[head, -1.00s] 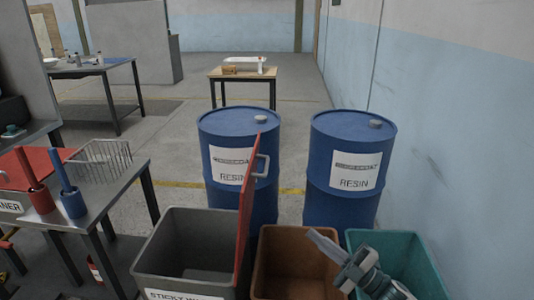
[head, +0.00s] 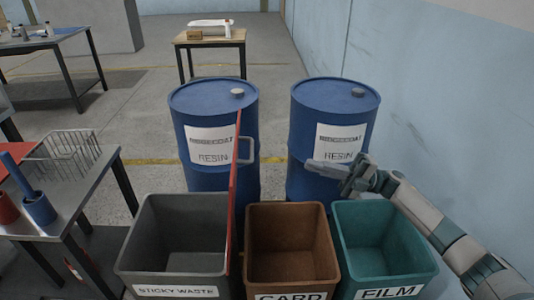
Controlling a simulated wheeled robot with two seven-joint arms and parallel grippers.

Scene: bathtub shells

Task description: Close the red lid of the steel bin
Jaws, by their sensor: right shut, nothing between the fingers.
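The grey steel bin (head: 147,248) labelled STICKY WASTE stands at the lower middle left, its top open and its inside looking empty. Its red lid (head: 236,190) stands upright along the bin's right side, seen nearly edge-on. A grey handle (head: 246,150) sticks out from the lid's right face. My right gripper (head: 316,167) is shut and empty, pointing left in front of the right blue drum. It is to the right of the lid and apart from it. My left gripper is not in view.
A brown CARD bin (head: 292,267) and a teal FILM bin (head: 387,262) stand right of the steel bin. Two blue resin drums (head: 213,100) stand behind. A steel table (head: 88,190) with a wire basket (head: 62,148) is at left. A wall (head: 450,130) closes the right side.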

